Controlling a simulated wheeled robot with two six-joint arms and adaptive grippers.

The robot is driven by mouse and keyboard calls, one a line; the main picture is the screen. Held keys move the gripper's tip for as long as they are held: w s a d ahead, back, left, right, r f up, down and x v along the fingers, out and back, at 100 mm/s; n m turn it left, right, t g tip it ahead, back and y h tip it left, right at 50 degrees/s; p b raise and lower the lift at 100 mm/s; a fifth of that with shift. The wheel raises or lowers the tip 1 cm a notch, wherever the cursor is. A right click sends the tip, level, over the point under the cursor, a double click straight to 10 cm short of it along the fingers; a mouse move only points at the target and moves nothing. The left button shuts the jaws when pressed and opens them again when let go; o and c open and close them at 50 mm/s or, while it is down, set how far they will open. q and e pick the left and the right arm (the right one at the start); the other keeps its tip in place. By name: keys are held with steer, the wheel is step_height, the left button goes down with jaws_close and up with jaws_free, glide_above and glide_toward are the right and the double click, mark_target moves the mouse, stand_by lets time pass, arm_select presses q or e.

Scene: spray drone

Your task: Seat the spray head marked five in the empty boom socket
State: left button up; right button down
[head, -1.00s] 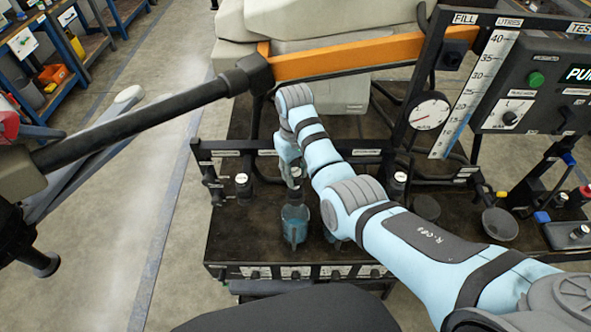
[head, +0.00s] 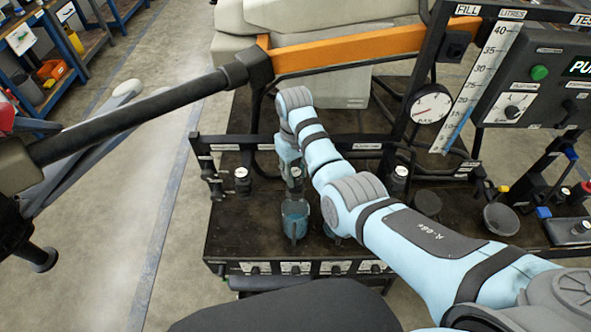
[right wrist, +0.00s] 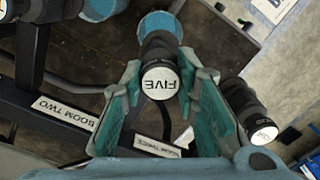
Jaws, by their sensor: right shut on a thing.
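The spray head marked FIVE (right wrist: 161,82) is dark with a white cap and sits between the fingers of my right gripper (right wrist: 167,74), shut on it. In the head view my right gripper (head: 290,158) points down over the dark bench, and the dark spray head (head: 295,176) shows below it, over a blue cup (head: 295,217). I cannot tell whether the head touches anything beneath. The boom rail (head: 262,142) carries labels; in the right wrist view one reads BOOM TWO (right wrist: 66,113). I cannot pick out the empty socket. My left gripper is not in view.
Other spray heads stand on the rail left (head: 242,180) and right (head: 400,178) of my arm. Another spray head (right wrist: 250,108) is close beside my right finger. A black drone arm (head: 150,112) and orange beam (head: 350,50) cross behind. A gauge (head: 430,104) stands right.

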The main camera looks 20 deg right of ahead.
mark_target(295, 172)
steer(key=c, duration=1.2)
jaws_free()
steer(key=shift+r, duration=0.3)
step_height(295, 172, up, 7)
steer(key=shift+w, duration=0.1)
